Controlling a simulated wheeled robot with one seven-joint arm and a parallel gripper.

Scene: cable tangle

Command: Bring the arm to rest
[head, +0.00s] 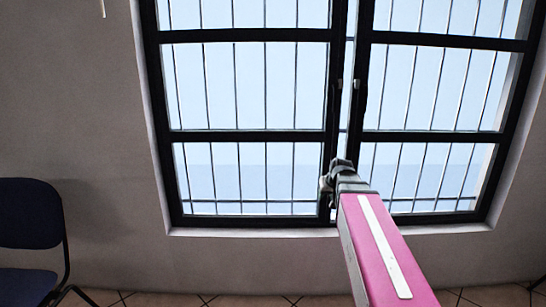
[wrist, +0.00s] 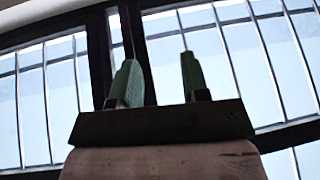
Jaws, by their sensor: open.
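My arm, with a pink link marked by a white stripe, reaches forward from the lower right in the head view. At its far end my gripper shows in the wrist view (wrist: 158,78), with two green fingers apart and nothing between them. In the head view the fingers cannot be made out behind the grey wrist joint. The gripper is raised in front of the barred window (head: 240,85), which also fills the background of the wrist view. No cable is in either view.
A dark blue chair (head: 30,214) stands at the left edge of the head view. The grey wall (head: 75,110) surrounds the window. A strip of tiled floor (head: 190,299) along the bottom looks clear between chair and arm.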

